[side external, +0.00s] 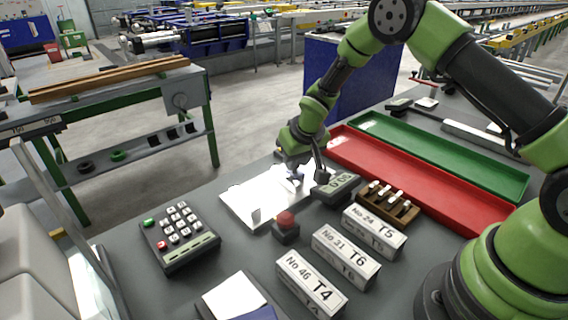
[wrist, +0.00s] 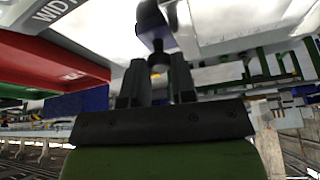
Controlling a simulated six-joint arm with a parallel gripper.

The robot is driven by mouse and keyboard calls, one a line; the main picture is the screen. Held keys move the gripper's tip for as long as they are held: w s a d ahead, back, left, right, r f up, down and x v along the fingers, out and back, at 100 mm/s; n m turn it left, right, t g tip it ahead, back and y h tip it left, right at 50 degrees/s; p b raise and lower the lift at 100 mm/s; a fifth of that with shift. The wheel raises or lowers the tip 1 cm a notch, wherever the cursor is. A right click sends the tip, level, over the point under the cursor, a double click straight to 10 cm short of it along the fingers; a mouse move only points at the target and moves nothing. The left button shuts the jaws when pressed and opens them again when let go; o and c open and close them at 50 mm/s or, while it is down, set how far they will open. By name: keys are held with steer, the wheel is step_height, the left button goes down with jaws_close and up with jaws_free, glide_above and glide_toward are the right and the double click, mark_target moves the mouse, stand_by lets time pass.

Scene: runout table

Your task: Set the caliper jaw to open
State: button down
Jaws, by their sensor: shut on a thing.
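A bright white plate (side external: 245,203) lies on the grey table, with a small upright grey piece (side external: 256,215) near its front edge that looks like one caliper jaw. My gripper (side external: 297,172) is low over the far right end of the plate. In the wrist view, my gripper's dark fingers (wrist: 157,75) are shut on a small dark knob (wrist: 158,57) below a blue-grey block (wrist: 150,22), which looks like the sliding jaw. The jaw's exact position is mostly hidden by my gripper in the side view. A digital readout (side external: 338,186) stands just right of the plate.
A red push button (side external: 286,221) stands in front of the plate. A keypad (side external: 179,236) is at left.

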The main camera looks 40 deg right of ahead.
steer(key=c, duration=0.9)
jaws_free()
steer(key=shift+c, duration=0.2)
steer(key=shift+r, duration=0.1)
steer(key=v, duration=0.9)
steer(key=shift+s+r, duration=0.25)
steer(key=shift+r, duration=0.05)
steer(key=s+r+m+t, duration=0.1)
steer(key=s+r, duration=0.8)
steer(key=r, duration=0.3)
steer(key=s+a+r+t+y, duration=0.1)
steer(key=s+a+r, duration=0.1)
steer(key=s, duration=0.5)
steer(key=s+a+r+t+y, duration=0.1)
steer(key=s+a+r+y, duration=0.1)
steer(key=s, duration=0.6)
steer(key=shift+s+a+r, duration=0.15)
steer(key=shift+s+r, duration=0.05)
steer(key=shift+r, duration=0.15)
